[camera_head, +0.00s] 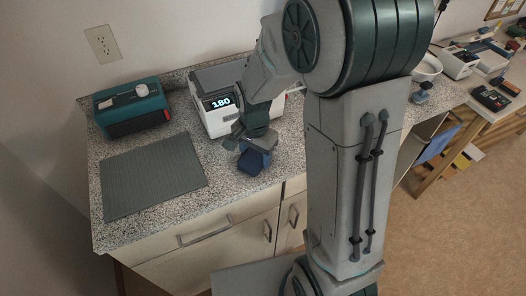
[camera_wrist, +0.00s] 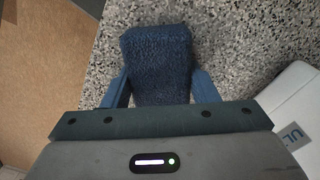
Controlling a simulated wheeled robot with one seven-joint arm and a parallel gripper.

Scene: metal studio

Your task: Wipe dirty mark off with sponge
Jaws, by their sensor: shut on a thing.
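A dark blue sponge (camera_wrist: 158,58) sits between the two fingers of my gripper (camera_wrist: 158,92) in the wrist view. In the head view the sponge (camera_head: 251,163) is at or just above the speckled countertop (camera_head: 222,178), near its front edge; I cannot tell whether it touches. My gripper (camera_head: 258,146) is shut on it and points down, in front of the white device with a lit display. No dirty mark can be told from the speckled counter in either view; my arm hides part of the counter's right side.
A white device (camera_head: 216,115) showing 180 stands behind my gripper. A teal box-shaped device (camera_head: 131,110) stands at the back left. A grey ribbed mat (camera_head: 153,176) lies at the left. Cabinet drawers (camera_head: 206,236) are below the counter. Counter between mat and gripper is clear.

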